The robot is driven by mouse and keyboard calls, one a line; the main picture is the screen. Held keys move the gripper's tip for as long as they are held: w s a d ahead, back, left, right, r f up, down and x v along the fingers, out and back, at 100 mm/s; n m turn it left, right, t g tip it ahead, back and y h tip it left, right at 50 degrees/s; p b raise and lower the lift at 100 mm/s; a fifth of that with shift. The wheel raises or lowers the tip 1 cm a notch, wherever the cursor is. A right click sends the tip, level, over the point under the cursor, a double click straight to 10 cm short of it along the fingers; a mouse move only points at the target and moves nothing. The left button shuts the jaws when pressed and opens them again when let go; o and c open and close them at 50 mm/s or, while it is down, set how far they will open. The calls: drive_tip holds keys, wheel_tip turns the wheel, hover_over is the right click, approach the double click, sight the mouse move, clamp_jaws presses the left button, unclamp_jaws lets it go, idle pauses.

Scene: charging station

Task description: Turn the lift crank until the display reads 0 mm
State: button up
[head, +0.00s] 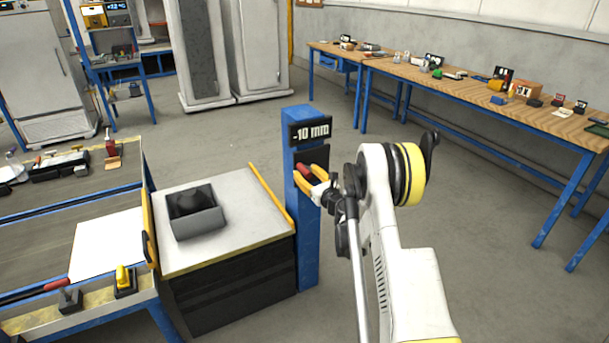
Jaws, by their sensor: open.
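The lift column (306,250) is a blue post beside the grey-topped cabinet. Its display (310,130) near the top reads -10 mm. Below the display is the crank, with a red grip (304,169) in front of a dark plate on the post. My gripper (306,180) is at the crank, with yellow fingers around or beside the red grip. The fingers look apart; whether they touch the grip cannot be told. The rest of the crank is hidden behind my gripper and wrist.
A cabinet (225,250) with a grey box (194,212) on top stands left of the post. A blue-framed workbench (120,190) is further left. Long wooden tables (470,90) with many small items line the right wall. Floor behind the post is clear.

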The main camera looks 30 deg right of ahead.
drive_tip(key=shift+w, duration=0.65)
clamp_jaws()
drive_tip(key=d+f+n, duration=0.4)
drive_tip(key=f+n, duration=0.8)
drive_tip(key=n, duration=0.6)
drive_tip(key=shift+f, duration=0.15)
